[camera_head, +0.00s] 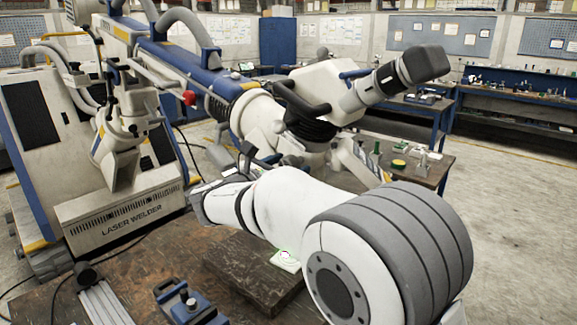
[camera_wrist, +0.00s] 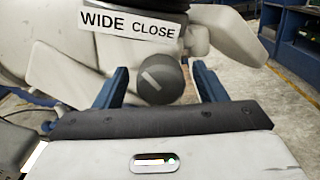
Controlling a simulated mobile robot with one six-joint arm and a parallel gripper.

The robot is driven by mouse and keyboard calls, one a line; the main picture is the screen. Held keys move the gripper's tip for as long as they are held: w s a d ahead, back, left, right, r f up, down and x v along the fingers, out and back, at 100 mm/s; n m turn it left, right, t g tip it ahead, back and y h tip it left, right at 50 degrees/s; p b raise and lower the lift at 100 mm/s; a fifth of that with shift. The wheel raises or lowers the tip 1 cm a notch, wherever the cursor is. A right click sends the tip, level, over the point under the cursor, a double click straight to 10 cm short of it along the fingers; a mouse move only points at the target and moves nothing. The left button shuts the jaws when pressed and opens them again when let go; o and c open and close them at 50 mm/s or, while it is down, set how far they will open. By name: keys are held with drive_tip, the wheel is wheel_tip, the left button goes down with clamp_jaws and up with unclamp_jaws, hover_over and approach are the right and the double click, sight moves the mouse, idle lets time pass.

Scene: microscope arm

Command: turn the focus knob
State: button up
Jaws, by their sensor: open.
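My gripper (camera_wrist: 159,70) is open, with one blue finger to the left of the knob and one to the right. Gaps show between the knob and both fingers. I cannot tell how far the fingertips reach along the knob's depth. In the head view the microscope head (camera_head: 300,115) stands behind my white and grey arm, and I cannot make out the knob there.
A laser welder cabinet (camera_head: 120,215) stands at the left. A dark block (camera_head: 245,265) lies on the worn bench below my arm, beside a blue clamp-like fixture (camera_head: 185,303). A small table (camera_head: 435,172) with bottles is at the right. Open floor lies farther right.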

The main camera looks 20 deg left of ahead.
drive_tip(key=c, duration=1)
drive_tip(key=shift+f+b, duration=0.1)
drive_tip(key=shift+b, duration=0.25)
drive_tip(key=m+b, duration=0.2)
drive_tip(key=b, duration=0.1)
drive_tip(key=shift+f+m, duration=0.2)
drive_tip(key=shift+m, duration=0.2)
drive_tip(key=m+b, duration=0.2)
drive_tip(key=b, duration=0.1)
drive_tip(key=shift+m, duration=0.4)
drive_tip(key=shift+r+m+b, duration=0.2)
drive_tip(key=shift+m+b, duration=0.5)
drive_tip(key=shift+b, duration=0.2)
drive_tip(key=o, duration=1)
